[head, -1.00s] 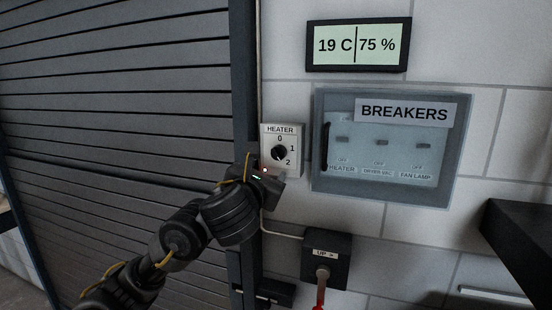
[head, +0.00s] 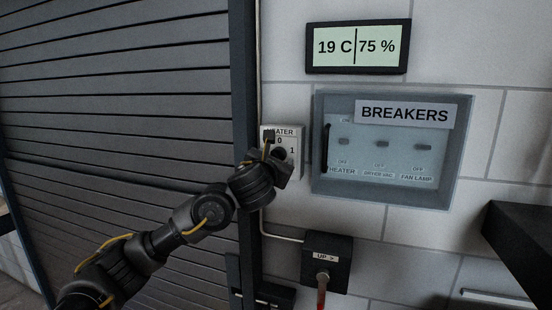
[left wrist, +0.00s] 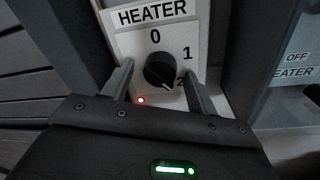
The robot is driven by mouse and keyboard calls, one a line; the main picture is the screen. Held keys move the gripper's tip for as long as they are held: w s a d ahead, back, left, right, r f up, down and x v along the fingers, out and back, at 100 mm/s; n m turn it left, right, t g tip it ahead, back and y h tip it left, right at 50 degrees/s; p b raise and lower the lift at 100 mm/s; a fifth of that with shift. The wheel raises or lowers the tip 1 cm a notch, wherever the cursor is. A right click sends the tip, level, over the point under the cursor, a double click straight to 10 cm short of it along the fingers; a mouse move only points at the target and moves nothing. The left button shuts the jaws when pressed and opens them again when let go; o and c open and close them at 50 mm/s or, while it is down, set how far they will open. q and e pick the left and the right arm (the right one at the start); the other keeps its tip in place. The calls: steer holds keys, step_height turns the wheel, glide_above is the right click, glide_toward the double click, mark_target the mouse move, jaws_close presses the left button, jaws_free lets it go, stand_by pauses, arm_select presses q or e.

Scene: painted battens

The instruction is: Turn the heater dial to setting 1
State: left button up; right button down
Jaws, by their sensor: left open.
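The heater control is a white plate marked HEATER (head: 294,140), partly hidden behind my left gripper in the head view. The left wrist view shows its black round dial (left wrist: 159,70) with the numbers 0, 1 and 2 around it. The dial's pale mark points to the lower right, towards 2. A red light glows below the dial. My left gripper (left wrist: 158,68) is open, with one finger on each side of the dial and gaps between. In the head view the left gripper (head: 272,158) covers the dial. My right gripper is not in view.
A breaker box (head: 318,150) with a clear cover and dark handle is close to the right. A display (head: 357,46) reads 19 C and 75 %. A switch box (head: 327,255) marked UP is below. A slatted shutter (head: 120,100) and its dark frame stand left.

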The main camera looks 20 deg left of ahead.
arm_select(q)
steer(key=shift+w, duration=0.1)
steer(key=c, duration=1)
steer(key=shift+o, duration=0.2)
steer(key=shift+n, duration=0.3)
steer(key=shift+r+n+g+h+p, duration=0.1)
steer(key=shift+n+g+h+p, duration=0.25)
steer(key=shift+n, duration=2.75)
steer(key=shift+r+n+g+h+p, duration=0.15)
steer(key=shift+n+p, duration=0.3)
steer(key=shift+n, duration=2.65)
